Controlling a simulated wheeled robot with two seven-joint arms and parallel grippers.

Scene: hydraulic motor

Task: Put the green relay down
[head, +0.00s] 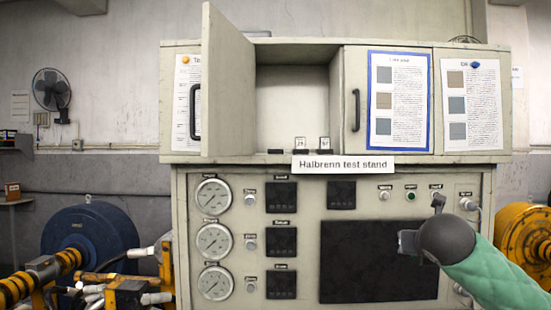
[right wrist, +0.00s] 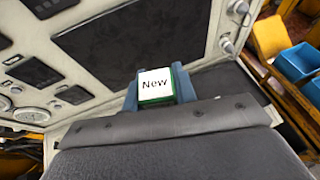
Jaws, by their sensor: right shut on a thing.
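The green relay (right wrist: 156,87) shows in the right wrist view. It has green sides and a white face marked "New". My right gripper (head: 408,242) is shut on it, with one blue-grey finger on each side. In the head view the gripper is in front of the dark panel of the test stand (head: 460,205), below and right of the open compartment. The relay cannot be made out there. My left gripper is not in view.
The cabinet's left door (head: 228,85) stands open. On the compartment floor are two small items with white labels (head: 300,143) (head: 324,143) and a low dark piece (head: 275,151); room behind them is clear. Blue bins (right wrist: 297,62) show in the right wrist view.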

